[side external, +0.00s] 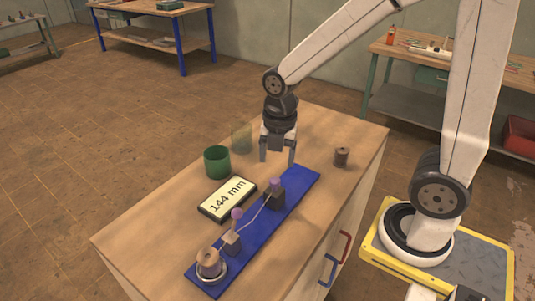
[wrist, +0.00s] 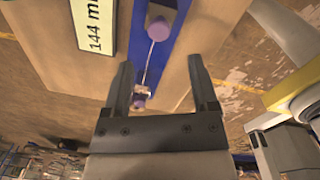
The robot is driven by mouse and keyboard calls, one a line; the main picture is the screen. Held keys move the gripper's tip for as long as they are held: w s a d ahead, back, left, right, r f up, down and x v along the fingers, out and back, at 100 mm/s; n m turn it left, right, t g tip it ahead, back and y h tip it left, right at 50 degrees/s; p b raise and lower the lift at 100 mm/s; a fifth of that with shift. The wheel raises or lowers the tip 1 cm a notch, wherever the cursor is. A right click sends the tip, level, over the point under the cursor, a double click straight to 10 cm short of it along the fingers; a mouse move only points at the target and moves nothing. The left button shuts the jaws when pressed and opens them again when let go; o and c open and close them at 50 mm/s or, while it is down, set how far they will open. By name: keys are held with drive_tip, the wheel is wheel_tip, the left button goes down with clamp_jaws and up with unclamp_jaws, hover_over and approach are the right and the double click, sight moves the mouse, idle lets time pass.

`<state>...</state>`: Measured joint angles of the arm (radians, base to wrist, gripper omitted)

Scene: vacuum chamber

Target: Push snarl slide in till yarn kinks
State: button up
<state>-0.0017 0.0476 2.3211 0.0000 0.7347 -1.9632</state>
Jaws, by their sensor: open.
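A long blue board (side external: 302,190) lies on the wooden bench. A dark block with a purple knob (side external: 275,185) sits toward its far end; I take it for the snarl slide. A smaller block with a purple ball (side external: 236,214) stands nearer the front, beside a yarn spool (side external: 208,263) in a round holder. Pale yarn (side external: 254,214) runs between the blocks and looks nearly straight, with no clear kink. My gripper (side external: 278,161) is open and empty above the board's far end, apart from the slide. In the wrist view, a purple knob (wrist: 160,27) shows beyond the open fingers (wrist: 160,66).
A display (side external: 228,198) reading 144 mm lies left of the board. A green cup (side external: 217,162) and a clear greenish glass (side external: 241,137) stand behind it. A small brown spool (side external: 341,157) stands right of my gripper. Handles (side external: 328,268) stick out from the bench's right side.

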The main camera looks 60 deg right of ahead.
sight(275, 180)
drive_tip(key=n, duration=0.2)
drive_tip(key=r+n, duration=0.1)
drive_tip(key=n, duration=0.1)
drive_tip(key=shift+w, duration=0.2)
drive_tip(key=shift+f, duration=0.1)
drive_tip(key=shift+f, duration=3.85)
clamp_jaws()
